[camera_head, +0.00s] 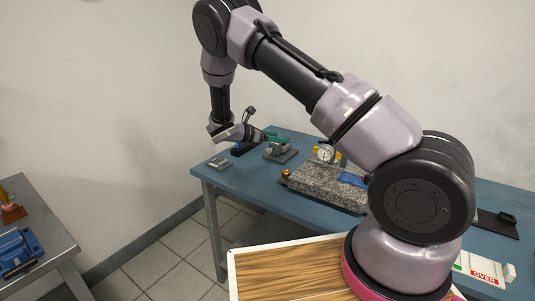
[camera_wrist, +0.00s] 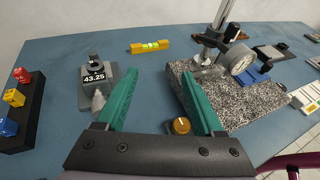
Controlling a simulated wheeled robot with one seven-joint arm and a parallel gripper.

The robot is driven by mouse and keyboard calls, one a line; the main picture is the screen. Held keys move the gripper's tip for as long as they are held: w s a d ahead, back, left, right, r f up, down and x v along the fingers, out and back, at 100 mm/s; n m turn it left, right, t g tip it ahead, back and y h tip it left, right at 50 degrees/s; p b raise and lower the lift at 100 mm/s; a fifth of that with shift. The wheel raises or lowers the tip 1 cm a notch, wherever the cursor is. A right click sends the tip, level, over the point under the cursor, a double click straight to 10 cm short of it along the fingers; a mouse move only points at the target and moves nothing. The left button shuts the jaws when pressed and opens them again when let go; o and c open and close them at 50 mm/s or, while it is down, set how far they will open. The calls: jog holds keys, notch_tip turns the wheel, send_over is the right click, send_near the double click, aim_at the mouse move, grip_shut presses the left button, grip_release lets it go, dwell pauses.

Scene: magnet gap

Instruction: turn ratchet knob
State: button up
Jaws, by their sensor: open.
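A round orange-brass knob (camera_wrist: 181,125) shows in the wrist view between my gripper's fingers, nearer the right finger and well back from the tips. It stands at the near left edge of a speckled granite plate (camera_wrist: 252,102). In the head view the knob (camera_head: 286,173) is at the plate's left corner. My gripper (camera_wrist: 158,73) has two green fingers spread wide, with nothing held between them. In the head view the gripper (camera_head: 276,137) is over the far left part of the blue table, apart from the knob. Whether the knob has turned cannot be told.
A dial gauge (camera_wrist: 241,61) on a post stands on the plate, with a blue block (camera_wrist: 252,76) nearby. A grey device (camera_wrist: 92,98) reading 43.25 sits left of the fingers. A yellow level (camera_wrist: 150,46) lies behind. A black rack (camera_wrist: 22,118) holds coloured blocks at far left.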

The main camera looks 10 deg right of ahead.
aim_at(265, 154)
jog(key=w+a+f+n+t, duration=0.1)
jog(key=a+f+n+t, duration=0.1)
jog(key=a+f+n, duration=0.1)
jog(key=w+a+f+n+t, duration=0.1)
jog(key=a+f+n+t, duration=0.1)
jog(key=f+n+t, duration=0.1)
jog(key=w+a+f+n+t, duration=0.1)
jog(key=a+f+n+t, duration=0.1)
jog(key=f, duration=0.4)
jog(key=shift+w+a+n, duration=0.3)
jog(key=shift+a+n, duration=0.5)
jog(key=shift+n, duration=0.4)
jog(key=x, duration=1)
jog(key=shift+w+d, duration=0.1)
jog(key=shift+w, duration=0.3)
grip_shut()
